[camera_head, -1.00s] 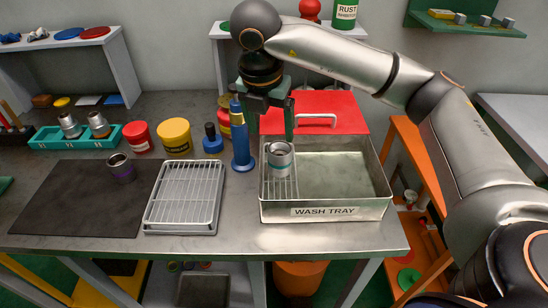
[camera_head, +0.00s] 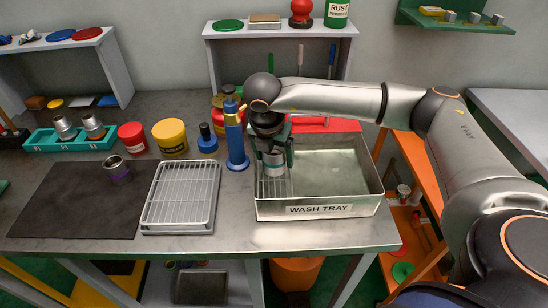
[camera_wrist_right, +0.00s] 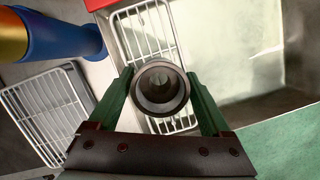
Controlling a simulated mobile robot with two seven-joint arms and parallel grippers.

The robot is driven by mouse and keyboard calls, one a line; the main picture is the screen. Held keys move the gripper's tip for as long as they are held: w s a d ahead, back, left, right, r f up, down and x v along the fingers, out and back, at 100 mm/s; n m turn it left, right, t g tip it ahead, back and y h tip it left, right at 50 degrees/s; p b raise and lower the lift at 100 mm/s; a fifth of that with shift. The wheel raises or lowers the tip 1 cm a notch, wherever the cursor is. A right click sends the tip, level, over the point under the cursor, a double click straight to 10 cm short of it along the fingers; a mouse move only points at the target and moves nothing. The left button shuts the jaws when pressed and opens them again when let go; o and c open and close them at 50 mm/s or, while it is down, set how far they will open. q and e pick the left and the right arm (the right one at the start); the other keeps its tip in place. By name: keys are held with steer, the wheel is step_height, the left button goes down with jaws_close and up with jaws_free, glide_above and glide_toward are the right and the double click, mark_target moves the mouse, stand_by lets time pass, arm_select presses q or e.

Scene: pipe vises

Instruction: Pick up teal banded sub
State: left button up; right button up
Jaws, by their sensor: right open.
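The teal banded sub (camera_head: 274,170) is a grey metal cylinder standing on the wire rack inside the wash tray (camera_head: 322,209). In the right wrist view I look down into the open bore of the sub (camera_wrist_right: 160,92); its teal band cannot be made out there. My right gripper (camera_head: 275,160) points down over the sub, open, with one green finger on each side of it. In the right wrist view the fingers of the gripper (camera_wrist_right: 158,78) flank the sub; I cannot tell if they touch it. My left gripper is not in view.
An empty wire drying rack (camera_head: 180,195) and a dark mat (camera_head: 70,205) with a purple banded sub (camera_head: 118,172) lie further left. The right part of the wash tray is bare.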

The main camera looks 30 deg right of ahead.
steer(key=shift+f, duration=0.1)
jaws_close()
stand_by(0.7)
